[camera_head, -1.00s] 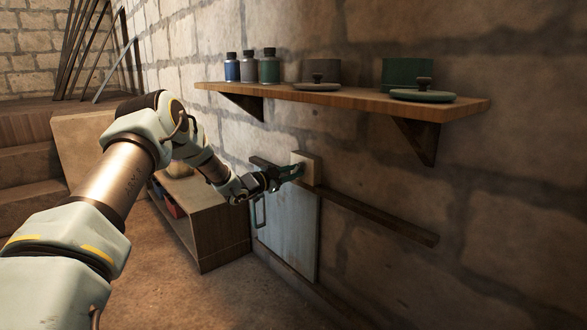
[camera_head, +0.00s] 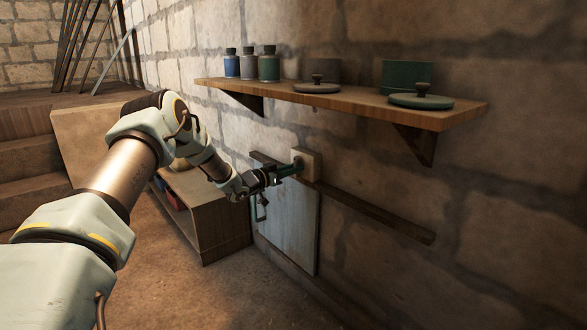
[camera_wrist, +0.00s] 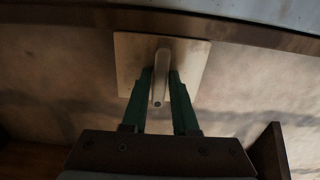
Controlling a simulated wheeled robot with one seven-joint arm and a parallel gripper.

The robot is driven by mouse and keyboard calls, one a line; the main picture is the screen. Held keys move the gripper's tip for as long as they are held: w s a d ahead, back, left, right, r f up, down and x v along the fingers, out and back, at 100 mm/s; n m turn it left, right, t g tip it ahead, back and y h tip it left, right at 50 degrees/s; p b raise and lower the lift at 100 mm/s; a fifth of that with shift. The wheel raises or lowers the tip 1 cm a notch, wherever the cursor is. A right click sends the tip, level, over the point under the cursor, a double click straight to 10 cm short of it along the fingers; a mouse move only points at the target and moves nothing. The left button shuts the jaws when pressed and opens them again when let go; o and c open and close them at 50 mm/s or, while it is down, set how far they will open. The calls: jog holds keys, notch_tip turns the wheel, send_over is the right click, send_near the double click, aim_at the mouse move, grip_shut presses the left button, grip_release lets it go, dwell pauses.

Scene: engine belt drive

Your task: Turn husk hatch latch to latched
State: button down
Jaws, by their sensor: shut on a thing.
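The hatch latch has a pale square plate (camera_head: 309,163) on the stone wall, just above the hatch panel. In the wrist view the plate (camera_wrist: 186,60) carries a slim light lever (camera_wrist: 160,78). My gripper (camera_head: 290,169) reaches the latch from the left. In the wrist view my gripper (camera_wrist: 161,88) has its green fingers on both sides of the lever, shut on it. In the head view the lever is largely hidden by the fingers.
A dark wooden rail (camera_head: 375,212) runs along the wall to the right. A low wooden cabinet (camera_head: 222,226) stands left of the hatch. The floor in front is clear.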

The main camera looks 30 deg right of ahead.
jog(key=shift+f, duration=0.1)
dwell(0.3)
jog(key=c, duration=0.8)
grip_release()
jog(key=a, duration=0.3)
jog(key=s+a, duration=0.1)
jog(key=a, duration=0.3)
jog(key=s+a+p, duration=0.1)
jog(key=a, duration=0.2)
jog(key=shift+a, duration=0.3)
